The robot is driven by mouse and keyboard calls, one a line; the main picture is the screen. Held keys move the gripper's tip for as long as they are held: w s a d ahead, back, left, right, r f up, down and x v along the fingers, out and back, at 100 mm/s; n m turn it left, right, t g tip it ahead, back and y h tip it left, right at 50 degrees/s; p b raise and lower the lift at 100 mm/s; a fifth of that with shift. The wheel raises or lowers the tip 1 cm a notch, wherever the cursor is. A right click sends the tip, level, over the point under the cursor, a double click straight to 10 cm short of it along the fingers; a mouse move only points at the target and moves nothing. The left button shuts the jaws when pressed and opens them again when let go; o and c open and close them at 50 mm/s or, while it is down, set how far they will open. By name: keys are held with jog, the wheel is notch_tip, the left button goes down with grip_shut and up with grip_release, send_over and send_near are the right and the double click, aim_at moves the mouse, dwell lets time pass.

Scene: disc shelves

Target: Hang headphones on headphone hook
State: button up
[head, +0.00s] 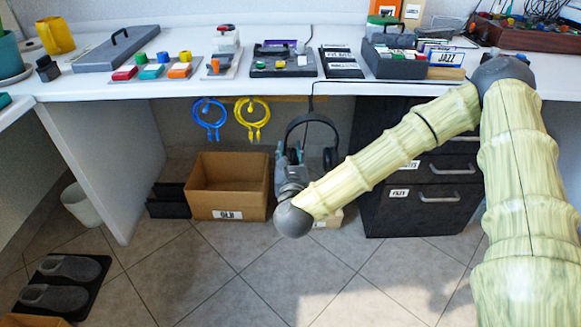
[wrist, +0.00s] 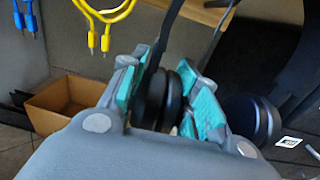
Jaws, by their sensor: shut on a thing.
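The black headphones (head: 311,119) hang below the desk's front edge in the head view, headband up. In the wrist view, my gripper (wrist: 162,88) is shut on one ear cup (wrist: 172,98) between its teal pads. The other ear cup (wrist: 252,118) is free, to the right of the fingers. My gripper also shows in the head view (head: 292,155), at the left side of the headphones. A wooden rail (head: 286,98) runs under the desk edge above the headband. I cannot make out the headphone hook; whether the band touches anything there is unclear.
Blue (head: 208,118) and yellow cables (head: 252,118) hang left of the headphones. A cardboard box (head: 228,185) stands on the floor below them. A black drawer cabinet (head: 425,205) stands close on the right. The desk top (head: 190,88) lies above. Floor in front is open.

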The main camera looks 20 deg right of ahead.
jog(key=shift+s+d+r+h+b, duration=0.15)
jog(key=shift+s+r+h+b, duration=0.1)
jog(key=shift+r+h+b, duration=0.1)
jog(key=shift+w, duration=0.15)
jog(key=f+x, duration=0.1)
jog(key=x, duration=0.9)
jog(key=shift+w+f, duration=0.35)
jog(key=shift+w, duration=0.05)
dwell(1.1)
jog(key=shift+w+d, duration=0.1)
jog(key=shift+d, duration=0.1)
dwell(0.5)
jog(key=o, duration=1.2)
